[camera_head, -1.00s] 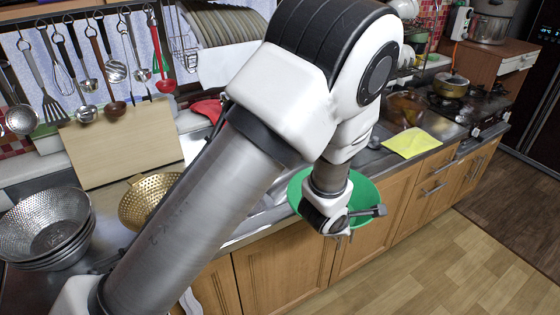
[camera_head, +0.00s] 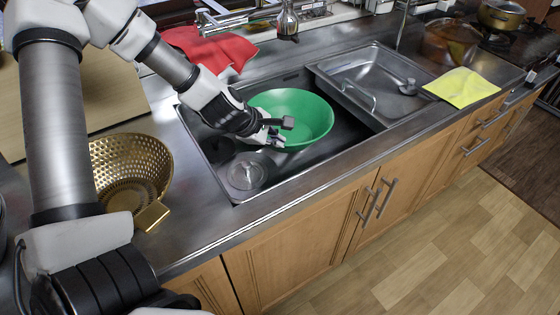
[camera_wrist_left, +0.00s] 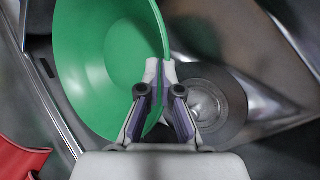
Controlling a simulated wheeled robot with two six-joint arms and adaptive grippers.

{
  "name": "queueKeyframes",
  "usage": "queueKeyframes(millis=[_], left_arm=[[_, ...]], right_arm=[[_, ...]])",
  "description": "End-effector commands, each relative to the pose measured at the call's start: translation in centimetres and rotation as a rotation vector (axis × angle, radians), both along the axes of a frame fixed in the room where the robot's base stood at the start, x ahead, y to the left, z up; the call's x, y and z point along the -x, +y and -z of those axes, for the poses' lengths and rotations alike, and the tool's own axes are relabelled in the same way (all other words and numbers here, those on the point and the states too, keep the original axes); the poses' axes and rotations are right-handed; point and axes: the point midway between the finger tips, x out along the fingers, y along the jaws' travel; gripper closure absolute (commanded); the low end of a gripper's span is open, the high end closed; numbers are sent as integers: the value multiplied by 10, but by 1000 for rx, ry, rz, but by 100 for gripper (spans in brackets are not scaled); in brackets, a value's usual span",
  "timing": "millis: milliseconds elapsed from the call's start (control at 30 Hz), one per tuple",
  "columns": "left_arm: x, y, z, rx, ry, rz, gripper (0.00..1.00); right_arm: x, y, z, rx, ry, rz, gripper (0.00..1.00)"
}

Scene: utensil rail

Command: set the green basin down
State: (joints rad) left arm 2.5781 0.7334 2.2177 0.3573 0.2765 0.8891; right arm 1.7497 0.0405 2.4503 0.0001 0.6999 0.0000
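The green basin (camera_head: 300,112) is a wide, smooth round bowl inside the outline of the sink's left bowl (camera_head: 212,152). I cannot tell whether it touches the sink floor. My left gripper (camera_head: 272,137) is at the basin's near-left rim. In the left wrist view the basin (camera_wrist_left: 105,60) fills the upper left, and the fingertips of the left gripper (camera_wrist_left: 160,70) are closed on its rim. My right gripper is not in view.
A round drain strainer (camera_head: 248,171) lies in the sink beside the basin. A gold colander (camera_head: 130,170) stands left on the counter, a red cloth (camera_head: 215,48) behind the sink. The shallow right sink section (camera_head: 375,75) and a yellow cloth (camera_head: 462,87) are to the right.

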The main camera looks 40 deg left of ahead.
Motion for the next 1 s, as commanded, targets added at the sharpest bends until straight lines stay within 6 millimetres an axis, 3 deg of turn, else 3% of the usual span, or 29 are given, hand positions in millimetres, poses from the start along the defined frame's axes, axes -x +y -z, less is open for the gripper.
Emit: queueKeyframes(millis=[33,267,633,700,733,1000], left_arm=[[0,0,15,-2,0,1,100],[0,0,51,-3,-1,0,100],[-1,0,55,-2,-2,0,100],[0,0,53,-2,-2,0,73],[0,0,53,-2,-2,0,69],[0,0,53,-2,-2,0,69]], right_arm=[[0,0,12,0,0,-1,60],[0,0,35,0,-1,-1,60],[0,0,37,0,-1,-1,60],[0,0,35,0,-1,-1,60],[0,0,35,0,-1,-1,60],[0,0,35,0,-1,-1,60]])
